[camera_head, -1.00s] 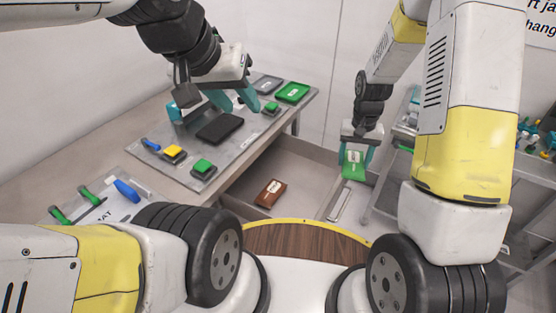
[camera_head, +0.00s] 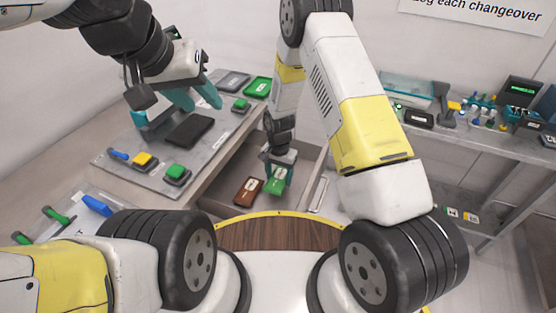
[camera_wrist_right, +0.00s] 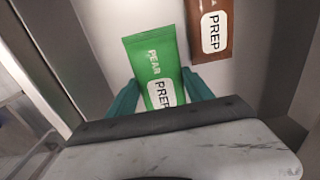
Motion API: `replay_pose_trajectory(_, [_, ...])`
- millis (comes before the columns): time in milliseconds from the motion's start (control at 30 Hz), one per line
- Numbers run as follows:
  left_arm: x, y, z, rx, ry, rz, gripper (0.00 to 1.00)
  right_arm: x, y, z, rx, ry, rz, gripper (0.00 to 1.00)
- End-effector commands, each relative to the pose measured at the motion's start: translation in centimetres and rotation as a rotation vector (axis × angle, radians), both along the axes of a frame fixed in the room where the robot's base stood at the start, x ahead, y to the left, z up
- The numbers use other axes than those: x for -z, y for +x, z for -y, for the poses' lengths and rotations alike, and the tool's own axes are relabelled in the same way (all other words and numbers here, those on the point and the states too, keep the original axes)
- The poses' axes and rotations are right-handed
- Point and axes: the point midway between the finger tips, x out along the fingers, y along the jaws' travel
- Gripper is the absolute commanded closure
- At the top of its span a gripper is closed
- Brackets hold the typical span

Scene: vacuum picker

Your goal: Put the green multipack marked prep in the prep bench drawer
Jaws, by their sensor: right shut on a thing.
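The green multipack (camera_head: 275,185) hangs in my right gripper (camera_head: 279,180), over the open drawer (camera_head: 225,203). In the right wrist view the green pack (camera_wrist_right: 151,60) reads PEAR and PREP, and the right fingers (camera_wrist_right: 163,92) close on its sides. A brown multipack (camera_head: 248,190) lies in the drawer just left of it; in the right wrist view it is also marked PREP (camera_wrist_right: 209,32). Whether the green pack touches the drawer floor I cannot tell. My left gripper (camera_head: 180,110) is open and empty above the bench mat.
The bench (camera_head: 60,165) at left holds a black tray (camera_head: 190,130), a green tray (camera_head: 257,87), yellow and green buttons and blue and green tools. A second bench (camera_head: 470,130) with small parts and devices stands at right.

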Motion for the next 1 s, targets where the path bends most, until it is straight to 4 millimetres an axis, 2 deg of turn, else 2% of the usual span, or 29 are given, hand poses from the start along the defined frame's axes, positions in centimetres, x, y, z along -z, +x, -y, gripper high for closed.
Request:
replay_pose_trajectory(200, [0.0, 0.0, 0.0, 0.0, 0.0, 0.0, 0.6, 3.0, -0.1, 0.0, -0.001, -0.001, -0.003, 0.88])
replay_pose_trajectory(567, [0.0, 0.0, 0.0, 0.0, 0.0, 0.0, 0.6, 3.5, 0.0, 0.0, -0.001, -0.001, -0.001, 0.88])
replay_pose_trajectory(600, [0.0, 0.0, 0.0, 0.0, 0.0, 0.0, 0.6, 3.6, -0.1, 0.0, -0.001, -0.001, -0.001, 0.38])
replay_pose_trajectory(633, [0.0, 0.0, 0.0, 0.0, 0.0, 0.0, 0.6, 3.6, 0.0, 0.0, -0.001, 0.0, -0.001, 0.33])
replay_pose_trajectory(1000, [0.0, 0.0, 0.0, 0.0, 0.0, 0.0, 0.6, 3.2, 0.0, 0.0, -0.001, 0.0, 0.0, 0.31])
